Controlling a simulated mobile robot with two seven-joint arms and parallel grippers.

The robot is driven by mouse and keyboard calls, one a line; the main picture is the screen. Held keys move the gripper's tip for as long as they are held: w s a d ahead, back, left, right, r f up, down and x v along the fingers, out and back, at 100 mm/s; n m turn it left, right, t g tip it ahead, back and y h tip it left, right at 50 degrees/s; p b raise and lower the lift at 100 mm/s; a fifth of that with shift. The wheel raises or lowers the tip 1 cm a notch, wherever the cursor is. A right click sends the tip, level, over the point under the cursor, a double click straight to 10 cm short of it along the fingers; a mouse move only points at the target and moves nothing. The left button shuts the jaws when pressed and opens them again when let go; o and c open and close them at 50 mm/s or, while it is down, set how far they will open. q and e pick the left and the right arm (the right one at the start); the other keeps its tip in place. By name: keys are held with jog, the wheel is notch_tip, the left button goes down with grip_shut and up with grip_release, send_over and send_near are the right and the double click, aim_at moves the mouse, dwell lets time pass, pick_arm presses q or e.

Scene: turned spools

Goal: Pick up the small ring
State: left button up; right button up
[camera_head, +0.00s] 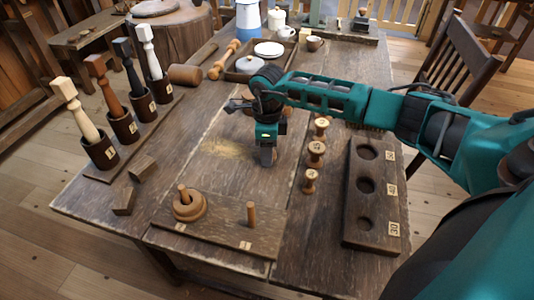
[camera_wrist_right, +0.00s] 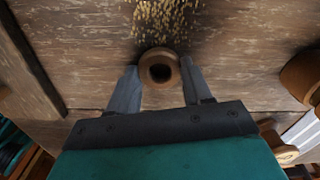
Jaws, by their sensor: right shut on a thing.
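The small ring (camera_wrist_right: 159,66) is brown wood with a dark round hole. In the right wrist view it sits between the two fingertips of my right gripper (camera_wrist_right: 156,84), which is shut on it. In the head view my right gripper (camera_head: 266,158) points down at the middle of the table, just right of a patch of sawdust; the ring is hidden there. I cannot tell whether the ring touches the table. Larger rings are stacked on the left peg (camera_head: 189,206) of a wooden board; the right peg (camera_head: 251,213) is bare. My left gripper is not in view.
Several spools (camera_head: 316,153) stand right of my gripper, beside a block with round holes (camera_head: 369,208). The peg board (camera_head: 215,229) lies at the front. Turned handles in dark cups (camera_head: 101,152) line the left edge. A mallet (camera_head: 186,74) and a tray (camera_head: 232,75) are behind.

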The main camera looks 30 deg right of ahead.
jog(key=shift+r, duration=0.1)
pick_arm(q)
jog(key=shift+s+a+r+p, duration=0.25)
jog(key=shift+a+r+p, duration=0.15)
jog(key=shift+p, duration=0.45)
pick_arm(e)
notch_tip(320, 180, up, 20)
